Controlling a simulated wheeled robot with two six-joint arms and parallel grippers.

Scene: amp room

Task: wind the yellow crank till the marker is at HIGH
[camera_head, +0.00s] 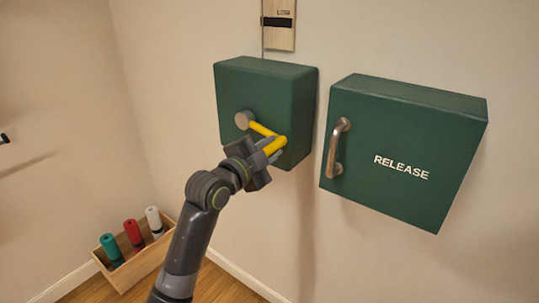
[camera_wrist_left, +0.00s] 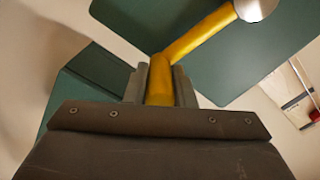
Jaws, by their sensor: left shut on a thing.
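The yellow crank (camera_head: 262,129) is on the front of a green box (camera_head: 295,90) on the wall, with a round grey hub (camera_head: 244,119) at its upper left. Its arm slants down to the right from the hub. My left gripper (camera_head: 272,149) is shut on the crank's handle; the left wrist view shows the yellow handle (camera_wrist_left: 160,85) between the two fingers. A wooden board (camera_head: 279,35) with a black band (camera_head: 278,22) is above the box, joined by a thin line. The lettering near its top is too small to read surely. My right gripper is not in view.
A green box marked RELEASE (camera_head: 410,150) with a metal handle (camera_head: 337,147) is close to the right of the crank box. A wooden crate (camera_head: 128,275) with teal, red and white items stands on the floor at lower left.

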